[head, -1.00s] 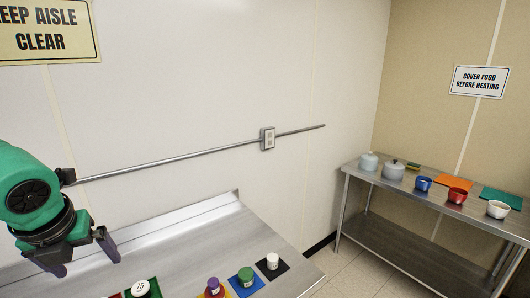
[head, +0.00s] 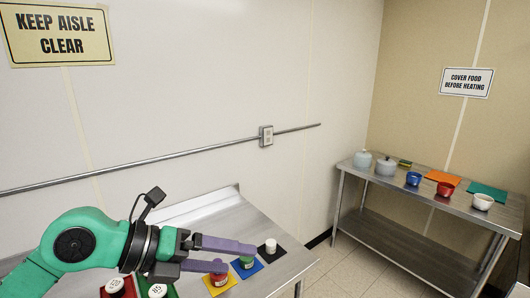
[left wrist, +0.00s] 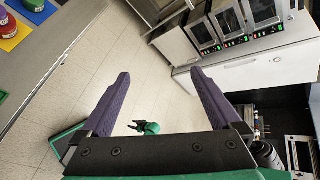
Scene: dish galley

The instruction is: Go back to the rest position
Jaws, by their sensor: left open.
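My left gripper (head: 241,258) reaches in from the left, low over the near steel table, with its two purple fingers apart and pointing right. Nothing is held between them. In the left wrist view the same open fingers (left wrist: 160,75) have only floor and a far counter beyond them. In the head view the fingers overlap the jars on the coloured mats; whether they touch cannot be told. A small green and black part, which appears to be my right gripper (left wrist: 146,128), shows in the left wrist view, too small to read its jaws.
On the near table (head: 195,212) stand a white-lidded jar (head: 116,285), another (head: 157,290), a red jar (head: 218,279), a green-lidded jar (head: 247,262) and a white-topped jar (head: 270,246). A second table (head: 400,183) holds pots and bowls. Tiled floor (head: 350,268) lies between.

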